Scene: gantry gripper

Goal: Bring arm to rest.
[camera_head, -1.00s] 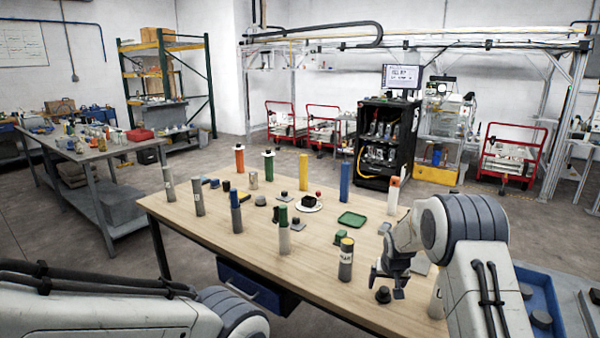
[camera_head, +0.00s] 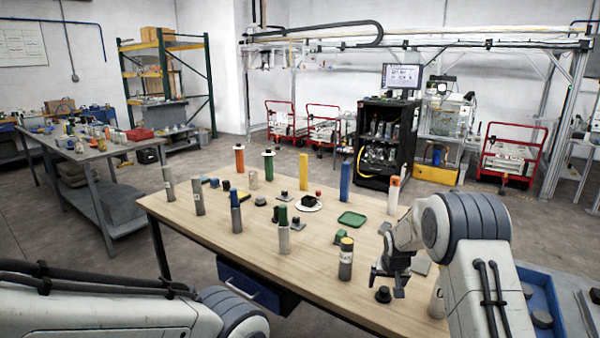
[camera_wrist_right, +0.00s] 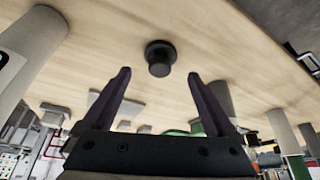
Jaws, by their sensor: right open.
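My right gripper (camera_head: 388,280) is open and empty above the right front part of the wooden table (camera_head: 200,222). Its two dark fingers stand apart in the right wrist view (camera_wrist_right: 158,95), with a small black knob-like piece (camera_wrist_right: 159,57) seen beyond the gap. That black piece (camera_head: 383,295) stands on the table just below the gripper in the head view. A grey cylinder with a yellow top (camera_head: 346,260) stands to the left of the gripper. My left arm shows at the lower left of the head view, but its gripper is out of view.
Several upright cylinders, among them a blue one (camera_head: 345,182) and a yellow one (camera_head: 304,172), stand about the table. A green tray (camera_head: 352,219) lies near its middle. A blue bin (camera_head: 540,300) is at the right, beside my right arm.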

